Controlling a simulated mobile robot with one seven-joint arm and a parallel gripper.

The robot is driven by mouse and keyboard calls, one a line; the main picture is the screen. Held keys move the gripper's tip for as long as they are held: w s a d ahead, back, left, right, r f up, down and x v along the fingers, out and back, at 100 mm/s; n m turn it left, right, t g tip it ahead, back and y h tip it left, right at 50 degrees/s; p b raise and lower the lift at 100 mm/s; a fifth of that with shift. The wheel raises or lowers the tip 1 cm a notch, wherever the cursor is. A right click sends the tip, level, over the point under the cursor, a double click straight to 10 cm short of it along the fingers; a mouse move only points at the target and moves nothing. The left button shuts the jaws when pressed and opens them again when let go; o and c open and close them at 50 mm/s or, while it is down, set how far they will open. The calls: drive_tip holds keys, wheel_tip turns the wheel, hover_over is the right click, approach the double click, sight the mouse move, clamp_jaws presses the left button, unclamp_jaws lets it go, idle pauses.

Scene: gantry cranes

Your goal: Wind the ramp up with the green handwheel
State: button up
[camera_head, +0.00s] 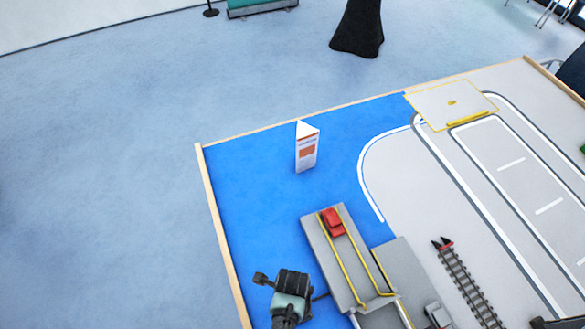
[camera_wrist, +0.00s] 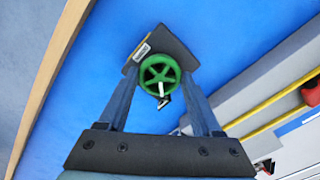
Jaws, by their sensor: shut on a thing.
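The green handwheel (camera_wrist: 160,70) shows in the wrist view, facing me in front of a dark housing (camera_wrist: 172,42) with a small label. A pale rod with a dark end crosses its lower part. My gripper (camera_wrist: 160,76) is shut on the handwheel, one finger at each side of it. In the head view my gripper (camera_head: 290,283) is at the bottom, left of the ramp, and my arm end hides the wheel. The grey ramp (camera_head: 342,262) has yellow side rails, and a red car (camera_head: 333,222) sits near its far end. The ramp's exact tilt is hard to tell.
A grey deck (camera_head: 408,267) adjoins the ramp on the right, with a rail track (camera_head: 468,285) beyond. A white and orange sign (camera_head: 306,147) stands on the blue mat (camera_head: 262,185). A wooden edge (camera_head: 222,240) bounds the board at left.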

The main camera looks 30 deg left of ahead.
drive_tip(key=o, duration=1.4)
drive_tip(key=shift+c, duration=0.2)
drive_tip(key=shift+r, duration=0.15)
wheel_tip(320, 180, up, 13)
